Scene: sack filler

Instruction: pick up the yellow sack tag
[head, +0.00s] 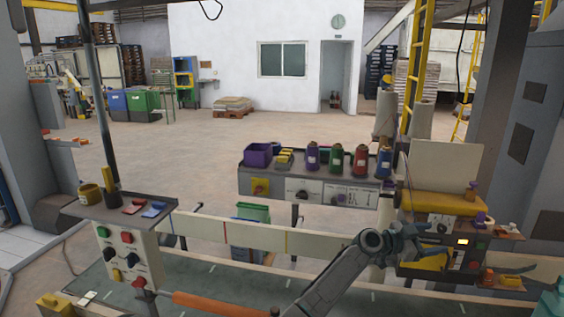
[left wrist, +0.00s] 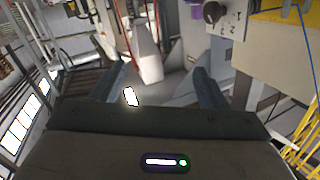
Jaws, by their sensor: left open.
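I cannot single out the yellow sack tag for sure. Small flat yellow pieces (head: 284,155) lie on the middle shelf beside a purple bin (head: 258,154); they are too small to identify. My left gripper (head: 432,238) is at the right, in front of the control station, apart from those pieces. In the left wrist view its two fingers (left wrist: 160,75) stand wide apart with nothing held between them. A yellow part (head: 432,261) shows just below the gripper in the head view. My right gripper does not show.
A pale rail (head: 255,235) runs between the stations. A yellow ladder (head: 415,80) stands behind.

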